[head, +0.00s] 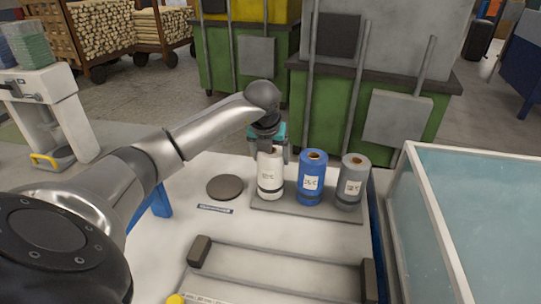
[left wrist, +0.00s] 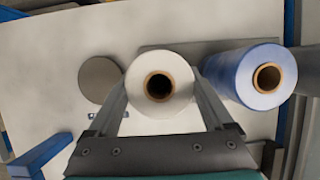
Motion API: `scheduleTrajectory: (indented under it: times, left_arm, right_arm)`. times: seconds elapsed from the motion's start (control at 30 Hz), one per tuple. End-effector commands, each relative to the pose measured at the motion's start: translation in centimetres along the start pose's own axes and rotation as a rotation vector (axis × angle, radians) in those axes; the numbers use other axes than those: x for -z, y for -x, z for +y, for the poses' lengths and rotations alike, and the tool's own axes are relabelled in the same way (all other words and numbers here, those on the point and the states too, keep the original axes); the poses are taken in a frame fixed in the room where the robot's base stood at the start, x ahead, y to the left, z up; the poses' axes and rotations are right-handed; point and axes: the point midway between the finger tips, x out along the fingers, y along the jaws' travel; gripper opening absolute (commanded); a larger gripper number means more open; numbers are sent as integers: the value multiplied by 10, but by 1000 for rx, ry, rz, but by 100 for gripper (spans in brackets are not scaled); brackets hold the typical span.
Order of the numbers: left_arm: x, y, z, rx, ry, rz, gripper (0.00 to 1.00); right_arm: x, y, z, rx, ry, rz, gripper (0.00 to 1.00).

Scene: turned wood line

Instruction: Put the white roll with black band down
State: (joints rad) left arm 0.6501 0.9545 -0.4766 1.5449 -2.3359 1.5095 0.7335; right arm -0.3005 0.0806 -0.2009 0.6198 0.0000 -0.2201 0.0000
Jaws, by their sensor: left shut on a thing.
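The white roll (head: 270,178) stands upright at the left end of a grey base plate, left of a blue roll (head: 311,180) and a grey roll (head: 351,184). My left gripper (head: 268,150) is over its top and shut on it. In the left wrist view the white roll (left wrist: 160,72) sits between the two fingers, its brown core facing the camera. Whether the roll's bottom touches the plate cannot be told. My right gripper is not in view.
A dark round disc (head: 225,187) lies on the white table left of the rolls. The grey base plate (head: 300,211) is under the rolls. A grey bar with dark end blocks (head: 280,258) is nearer. A glass-sided bin (head: 480,200) stands right of the table.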

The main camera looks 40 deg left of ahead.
Motion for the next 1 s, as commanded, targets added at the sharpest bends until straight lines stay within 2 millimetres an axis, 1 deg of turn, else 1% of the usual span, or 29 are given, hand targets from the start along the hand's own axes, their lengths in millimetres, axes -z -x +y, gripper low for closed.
scheduleTrajectory:
  times: [0.03, 0.13, 0.37, 0.47, 0.57, 0.67, 0.8, 0.9, 1.0]
  left_arm:
    - [0, -1, 0, 0, 0, 0, 88]
    - [0, 0, 0, 0, 0, 0, 100]
    - [0, 0, 0, 0, 0, 0, 100]
    - [-1, 4, 0, 0, 0, -1, 100]
    - [-2, 16, 0, 0, -1, -4, 100]
    - [-2, 36, 0, 0, -2, -5, 100]
    - [-2, 68, 0, -1, -2, -5, 100]
    - [-2, 88, 0, 0, 0, -5, 100]
    - [-2, 104, 0, 1, -1, -4, 100]
  right_arm:
    - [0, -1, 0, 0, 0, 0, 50]
    - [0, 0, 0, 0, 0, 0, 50]
    - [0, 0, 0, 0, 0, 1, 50]
    - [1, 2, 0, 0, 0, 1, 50]
    - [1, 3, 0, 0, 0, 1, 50]
    - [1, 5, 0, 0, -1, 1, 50]
    - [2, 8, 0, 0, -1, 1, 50]
    - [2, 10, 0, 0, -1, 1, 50]
    - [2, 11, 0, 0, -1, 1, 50]
